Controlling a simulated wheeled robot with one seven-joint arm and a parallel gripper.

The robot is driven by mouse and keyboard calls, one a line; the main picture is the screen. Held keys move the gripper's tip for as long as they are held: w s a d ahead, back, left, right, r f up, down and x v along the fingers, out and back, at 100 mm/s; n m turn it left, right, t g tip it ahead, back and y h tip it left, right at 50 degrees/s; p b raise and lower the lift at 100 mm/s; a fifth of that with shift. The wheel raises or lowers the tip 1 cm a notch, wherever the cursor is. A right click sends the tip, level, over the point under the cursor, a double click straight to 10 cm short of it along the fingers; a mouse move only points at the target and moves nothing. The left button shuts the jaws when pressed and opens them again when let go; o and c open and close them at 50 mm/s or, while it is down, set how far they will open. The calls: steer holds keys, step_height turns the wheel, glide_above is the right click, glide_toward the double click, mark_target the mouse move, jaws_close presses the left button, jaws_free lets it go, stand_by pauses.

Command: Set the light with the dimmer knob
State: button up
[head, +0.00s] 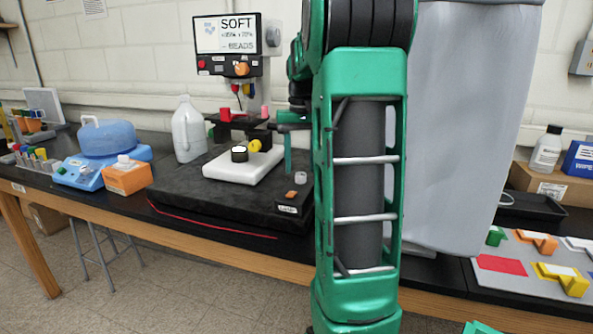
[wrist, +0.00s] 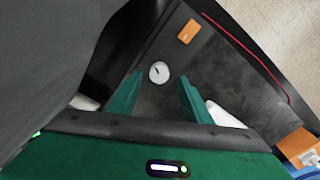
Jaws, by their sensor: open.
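The knob is a small pale round cap with a dark pointer line. It stands on a black box with a white label (head: 287,210), and shows in the head view (head: 300,177) and in the wrist view (wrist: 159,73). My gripper is open and empty; its two green fingers point down at the box in the wrist view (wrist: 160,82). The knob appears between the fingertips there, apparently below them and untouched. In the head view my gripper (head: 288,152) is partly hidden behind my arm, above and left of the knob.
An orange switch (head: 291,194) sits beside the knob on the box. A white slab (head: 228,168) with a black round part and a yellow knob lies to the left. A screen reading "SOFT" (head: 226,35) stands behind. An orange box (head: 126,177) is further left.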

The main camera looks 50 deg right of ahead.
mark_target(300, 173)
step_height(300, 173, up, 8)
steer(key=shift+r, duration=0.15)
